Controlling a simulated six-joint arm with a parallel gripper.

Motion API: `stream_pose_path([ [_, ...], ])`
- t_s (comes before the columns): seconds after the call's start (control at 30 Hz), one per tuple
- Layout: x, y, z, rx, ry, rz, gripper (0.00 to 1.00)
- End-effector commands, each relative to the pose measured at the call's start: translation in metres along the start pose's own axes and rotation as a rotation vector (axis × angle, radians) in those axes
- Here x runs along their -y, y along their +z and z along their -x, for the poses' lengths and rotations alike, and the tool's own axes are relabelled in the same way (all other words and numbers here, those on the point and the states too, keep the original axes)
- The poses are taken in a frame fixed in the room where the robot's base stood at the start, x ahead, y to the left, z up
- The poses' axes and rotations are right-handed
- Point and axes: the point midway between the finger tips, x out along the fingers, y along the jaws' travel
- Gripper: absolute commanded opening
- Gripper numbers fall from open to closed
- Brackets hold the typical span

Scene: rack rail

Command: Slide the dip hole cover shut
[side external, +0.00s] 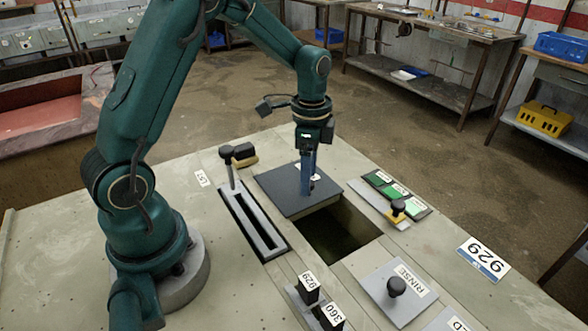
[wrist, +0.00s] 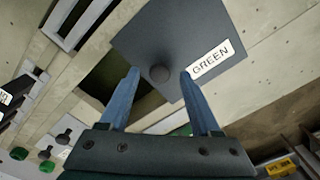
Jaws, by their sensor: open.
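The dip hole cover is a flat dark grey plate (side external: 277,191) on the bench top. It also shows in the wrist view (wrist: 185,35) with a round knob (wrist: 158,74) and a white "GREEN" label (wrist: 211,61). The dip hole (side external: 338,232) is a dark opening, largely uncovered, on the near right side of the cover. My gripper (side external: 307,190) is low over the cover. In the wrist view its two blue fingers (wrist: 159,75) are open, one on each side of the knob. I cannot tell whether they touch it. The knob is hidden in the side view.
A slotted frame (side external: 262,238) with a black-knobbed lever (side external: 227,155) lies left of the hole. A "RINSE" plate with a knob (side external: 396,286) lies at near right. Black blocks labelled 929 (side external: 308,289) and 360 (side external: 331,317) stand in front. A panel with green parts (side external: 382,180) is right of the cover.

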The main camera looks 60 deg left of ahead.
Motion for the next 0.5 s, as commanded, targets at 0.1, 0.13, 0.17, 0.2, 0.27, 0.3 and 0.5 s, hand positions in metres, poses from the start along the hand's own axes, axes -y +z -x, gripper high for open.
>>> stream_pose_path([
  [0.1, -0.0007, 0.0003, -0.0079, 0.001, 0.002, 0.000, 0.64],
  [0.13, -0.0005, 0.0001, -0.0087, 0.001, 0.001, 0.000, 0.64],
  [0.17, -0.0004, 0.0000, -0.0091, 0.000, 0.000, 0.000, 0.64],
  [0.2, -0.0003, 0.0000, -0.0093, 0.000, -0.001, 0.000, 0.64],
  [0.27, -0.0002, -0.0001, -0.0092, -0.001, -0.001, 0.000, 0.64],
  [0.3, -0.0002, -0.0001, -0.0091, -0.001, -0.001, 0.000, 0.64],
  [0.5, -0.0003, -0.0001, -0.0089, -0.001, -0.001, 0.000, 0.14],
])
